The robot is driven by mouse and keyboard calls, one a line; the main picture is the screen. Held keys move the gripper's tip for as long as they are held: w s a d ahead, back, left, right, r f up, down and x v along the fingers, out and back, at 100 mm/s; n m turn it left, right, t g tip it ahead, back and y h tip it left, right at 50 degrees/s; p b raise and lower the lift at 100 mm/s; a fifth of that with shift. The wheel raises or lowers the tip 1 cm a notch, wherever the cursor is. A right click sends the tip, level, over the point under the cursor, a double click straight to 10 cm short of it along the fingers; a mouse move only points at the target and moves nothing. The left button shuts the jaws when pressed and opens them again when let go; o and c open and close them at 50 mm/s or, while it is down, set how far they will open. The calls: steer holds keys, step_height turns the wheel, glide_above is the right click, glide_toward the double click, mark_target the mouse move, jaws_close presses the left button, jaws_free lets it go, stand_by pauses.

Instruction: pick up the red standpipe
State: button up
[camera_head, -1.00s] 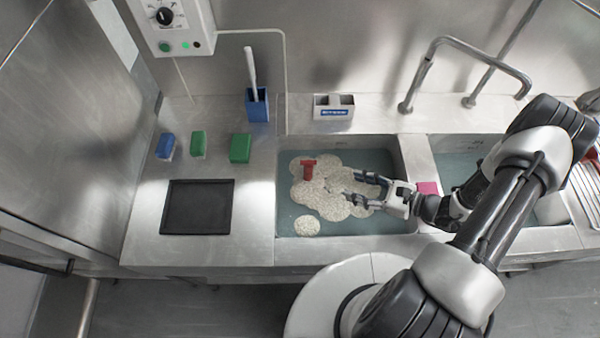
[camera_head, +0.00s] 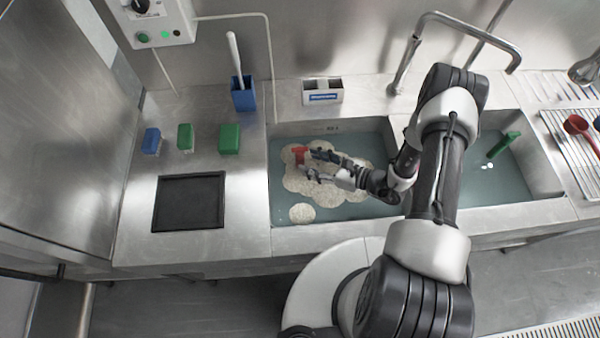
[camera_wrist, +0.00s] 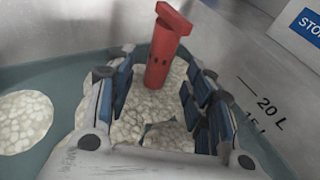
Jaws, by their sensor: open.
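The red standpipe (camera_head: 300,153) stands in the left sink basin among pale foam, close to the tips of my gripper (camera_head: 311,164). In the wrist view the standpipe (camera_wrist: 162,52) is a red cylinder with a wider crosspiece on top, leaning slightly. My gripper (camera_wrist: 152,95) is open, and the standpipe shows between and just beyond its blue-padded fingers. No contact is visible. The standpipe's lower end is hidden by the foam.
Foam (camera_head: 328,187) floats on the water in the left basin (camera_head: 385,209). A basin wall with litre marks (camera_wrist: 262,100) is close on the right in the wrist view. A white box (camera_head: 322,91) stands behind the sink. A green block (camera_head: 503,144) is in the right basin.

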mark_target(300, 159)
steer(key=b+x, duration=0.1)
steer(key=x, duration=0.4)
steer(key=shift+s+a+r, duration=0.1)
steer(key=shift+c, duration=0.5)
jaws_close()
